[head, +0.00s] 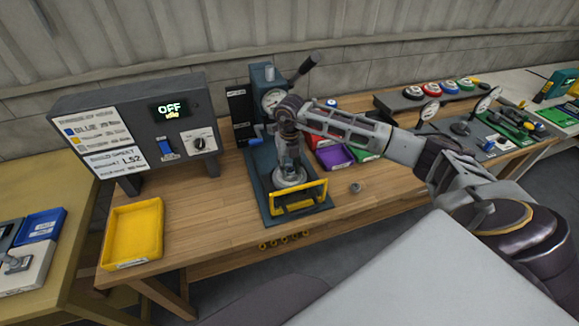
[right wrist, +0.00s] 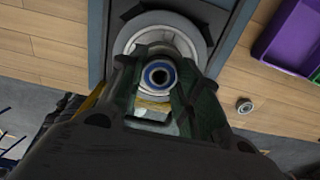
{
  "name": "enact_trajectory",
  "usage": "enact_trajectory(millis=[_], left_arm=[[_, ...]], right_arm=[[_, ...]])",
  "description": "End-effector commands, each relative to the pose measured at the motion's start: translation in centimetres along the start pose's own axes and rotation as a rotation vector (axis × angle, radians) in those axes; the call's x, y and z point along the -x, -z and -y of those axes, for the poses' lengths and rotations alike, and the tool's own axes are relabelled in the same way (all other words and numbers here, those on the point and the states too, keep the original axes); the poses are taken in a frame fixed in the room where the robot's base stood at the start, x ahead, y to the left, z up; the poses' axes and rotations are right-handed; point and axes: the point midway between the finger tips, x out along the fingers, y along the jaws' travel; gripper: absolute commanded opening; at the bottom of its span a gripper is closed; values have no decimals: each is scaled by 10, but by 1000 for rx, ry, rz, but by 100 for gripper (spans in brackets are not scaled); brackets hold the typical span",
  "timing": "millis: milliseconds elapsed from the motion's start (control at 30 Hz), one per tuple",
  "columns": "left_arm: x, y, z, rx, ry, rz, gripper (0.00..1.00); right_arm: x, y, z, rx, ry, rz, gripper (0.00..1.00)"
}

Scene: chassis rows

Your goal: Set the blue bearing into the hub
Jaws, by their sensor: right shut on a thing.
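The blue bearing (right wrist: 159,75), a small ring with a blue face and a dark bore, is between the fingers of my right gripper (right wrist: 158,88) in the right wrist view. The gripper is shut on it. Beyond it lies the round grey hub (right wrist: 160,20) on the press base. In the head view my right gripper (head: 288,160) points down inside the press, just above the hub (head: 290,178); the bearing is too small to make out there. I cannot tell whether the bearing touches the hub. My left gripper is not in view.
The press (head: 264,105) has a gauge, a lever and a yellow guard (head: 299,198) in front. A control box (head: 140,130) reads OFF. A yellow tray (head: 133,232) stands left, purple bin (head: 334,157) right. A small grey ring (head: 355,188) lies on the bench.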

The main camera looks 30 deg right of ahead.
Motion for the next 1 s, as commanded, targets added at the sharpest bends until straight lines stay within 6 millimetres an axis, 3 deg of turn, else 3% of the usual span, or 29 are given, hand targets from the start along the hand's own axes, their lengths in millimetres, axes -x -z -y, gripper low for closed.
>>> enact_trajectory(millis=[300,333,500,1000], left_arm=[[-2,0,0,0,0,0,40],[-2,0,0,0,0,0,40],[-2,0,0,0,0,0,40],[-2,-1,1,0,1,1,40]], right_arm=[[-3,1,0,0,1,-2,9],[-3,1,0,0,1,-3,36],[-4,1,0,0,2,-4,58],[2,0,0,0,1,-1,59]])
